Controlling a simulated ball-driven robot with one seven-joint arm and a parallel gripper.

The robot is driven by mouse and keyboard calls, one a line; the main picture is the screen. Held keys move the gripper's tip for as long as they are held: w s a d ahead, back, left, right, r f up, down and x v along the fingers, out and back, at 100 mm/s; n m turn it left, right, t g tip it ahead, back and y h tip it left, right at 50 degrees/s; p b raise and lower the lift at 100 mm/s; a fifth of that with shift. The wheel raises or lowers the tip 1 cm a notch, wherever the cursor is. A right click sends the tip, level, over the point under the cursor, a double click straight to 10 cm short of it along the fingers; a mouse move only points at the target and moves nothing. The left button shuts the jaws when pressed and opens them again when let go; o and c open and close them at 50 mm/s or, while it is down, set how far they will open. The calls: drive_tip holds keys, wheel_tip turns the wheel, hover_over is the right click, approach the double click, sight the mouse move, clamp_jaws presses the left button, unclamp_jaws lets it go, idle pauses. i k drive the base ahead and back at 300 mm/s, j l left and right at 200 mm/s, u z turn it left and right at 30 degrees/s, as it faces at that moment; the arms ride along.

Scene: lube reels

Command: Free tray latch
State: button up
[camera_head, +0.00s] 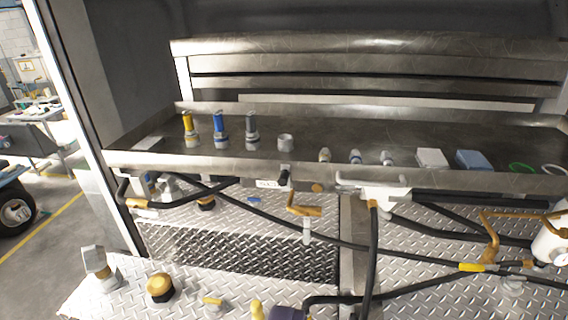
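A long metal tray (340,125) with a raised rim runs across the middle of the head camera view. On its front edge, near the middle, is a small dark latch-like part (284,179) beside a light plate (267,183). I cannot tell whether this is the tray latch or whether it is fastened. A white bracket-like fitting (372,189) sits on the front edge farther right. An orange-handled valve (305,211) stands just below the edge. My gripper does not show in this view.
The tray holds yellow (190,130), blue (220,130) and grey (252,130) nozzles, small fittings, a white block (432,158) and a blue block (474,160). Black hoses (372,260) cross in front over diamond plate (240,250). A white gauge fitting (550,243) stands at right.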

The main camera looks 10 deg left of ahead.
sight(284, 180)
drive_tip(key=i+j, duration=0.2)
drive_tip(key=i, duration=0.25)
drive_tip(key=i+j, duration=0.25)
drive_tip(key=i, duration=0.25)
drive_tip(key=i+j, duration=0.2)
drive_tip(key=i, duration=0.25)
